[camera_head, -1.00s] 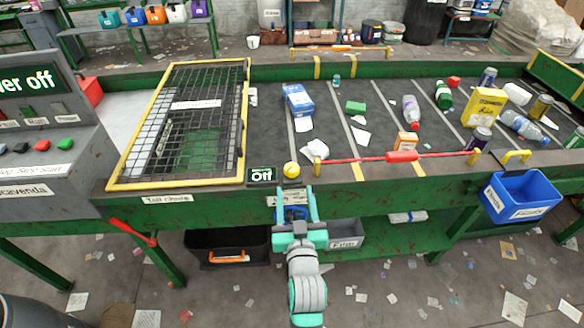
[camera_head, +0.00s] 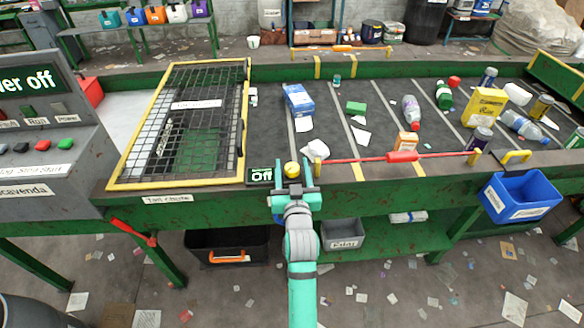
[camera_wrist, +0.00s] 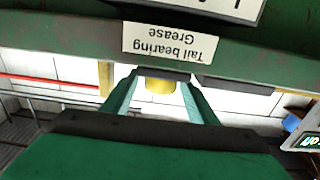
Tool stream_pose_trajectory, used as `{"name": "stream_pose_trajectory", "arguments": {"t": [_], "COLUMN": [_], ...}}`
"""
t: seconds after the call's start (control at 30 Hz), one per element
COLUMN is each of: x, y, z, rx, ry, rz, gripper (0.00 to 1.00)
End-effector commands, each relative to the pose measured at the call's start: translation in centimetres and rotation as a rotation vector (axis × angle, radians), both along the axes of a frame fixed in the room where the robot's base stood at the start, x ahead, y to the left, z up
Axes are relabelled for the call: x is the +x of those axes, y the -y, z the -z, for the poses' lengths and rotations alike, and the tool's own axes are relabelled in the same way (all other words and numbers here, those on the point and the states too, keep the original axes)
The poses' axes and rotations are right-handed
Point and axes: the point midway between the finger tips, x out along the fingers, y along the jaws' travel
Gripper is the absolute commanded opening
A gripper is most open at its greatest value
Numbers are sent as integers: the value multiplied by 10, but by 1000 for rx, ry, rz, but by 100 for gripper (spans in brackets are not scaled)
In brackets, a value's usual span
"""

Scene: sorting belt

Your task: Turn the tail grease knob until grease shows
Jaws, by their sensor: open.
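A yellow round knob (camera_head: 291,170) stands at the belt frame's front edge, right of the small "Off" display. In the wrist view the yellow piece (camera_wrist: 160,85) shows just past an upside-down label (camera_wrist: 172,43) reading "Tail bearing Grease". My gripper (camera_head: 292,171) is open, with one teal finger on each side of the yellow knob as seen from the head. In the wrist view my gripper's fingers (camera_wrist: 158,88) also flank it. I cannot tell whether they touch it. I see no grease. My arm partly hides a blue part (camera_head: 258,215) below the frame.
The "Off" display (camera_head: 260,175) is close left of my gripper. A red bar (camera_head: 402,156) runs along the belt edge to the right. A yellow-framed mesh guard (camera_head: 245,120) covers the tail chute. A grey bin (camera_head: 343,234) and a blue bin (camera_head: 522,197) are right of my arm.

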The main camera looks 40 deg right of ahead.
Motion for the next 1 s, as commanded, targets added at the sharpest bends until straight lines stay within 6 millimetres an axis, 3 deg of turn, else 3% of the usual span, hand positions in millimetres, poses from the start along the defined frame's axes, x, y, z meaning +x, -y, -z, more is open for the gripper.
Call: {"name": "stream_pose_trajectory", "arguments": {"t": [0.2,0.37,0.4,1.0], "x": [0,0,0,2], "y": [0,0,0,-3], "z": [0,0,0,1], "rx": [0,1,1,-1], "ry": [0,-1,-1,-2], "rz": [0,0,0,94], "gripper": [53,15,12,12]}}
